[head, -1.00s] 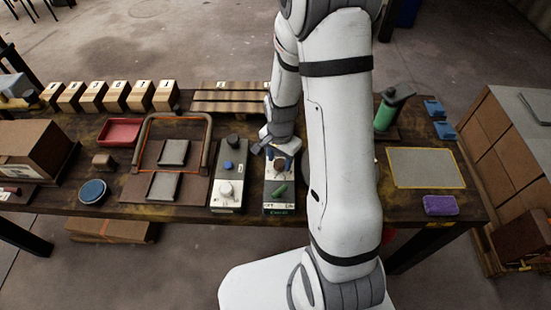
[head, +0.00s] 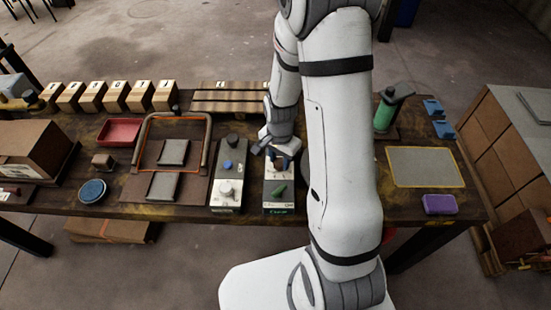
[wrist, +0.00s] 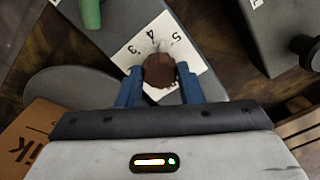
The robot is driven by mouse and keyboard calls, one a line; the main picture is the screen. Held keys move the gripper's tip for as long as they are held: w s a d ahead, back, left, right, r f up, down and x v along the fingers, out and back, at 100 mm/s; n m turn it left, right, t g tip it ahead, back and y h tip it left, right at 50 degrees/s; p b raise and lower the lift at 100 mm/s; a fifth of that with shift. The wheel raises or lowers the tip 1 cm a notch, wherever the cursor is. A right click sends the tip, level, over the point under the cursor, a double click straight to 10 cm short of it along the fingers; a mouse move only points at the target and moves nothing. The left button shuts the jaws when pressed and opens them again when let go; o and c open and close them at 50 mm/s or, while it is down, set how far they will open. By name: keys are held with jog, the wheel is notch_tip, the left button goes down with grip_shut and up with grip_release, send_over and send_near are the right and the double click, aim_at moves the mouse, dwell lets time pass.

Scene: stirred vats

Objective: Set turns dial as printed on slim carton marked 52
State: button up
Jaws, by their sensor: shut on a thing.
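My gripper (wrist: 159,78) has its blue fingers closed on either side of a round brown knob (wrist: 159,70) on a grey control box (wrist: 120,15). The white plate (wrist: 138,50) around the knob shows 5, 4 and 3 above it; the rest is hidden by the knob and fingers. In the head view the same box (head: 270,207) stands at the table's front, with a green handle (head: 278,192) nearer its front edge. An orange-brown carton (wrist: 28,140) with partly seen lettering lies at the wrist view's lower left. I cannot read a 52 on it.
Another box (head: 226,205) with black, blue and pale knobs stands just left. Further left are a wire-framed station (head: 207,150), red tray (head: 119,132) and blue round lid (head: 92,191). Right of my arm are a green bottle (head: 384,115), grey mat (head: 425,166) and purple block (head: 439,204).

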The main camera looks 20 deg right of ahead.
aim_at(279, 161)
jog(key=shift+w+r, duration=0.2)
jog(key=shift+w, duration=0.15)
dwell(0.4)
jog(key=o, duration=0.8)
jog(key=shift+f, duration=0.1)
jog(key=shift+o, duration=1)
jog(key=shift+s, duration=0.1)
jog(key=shift+r, duration=3.9)
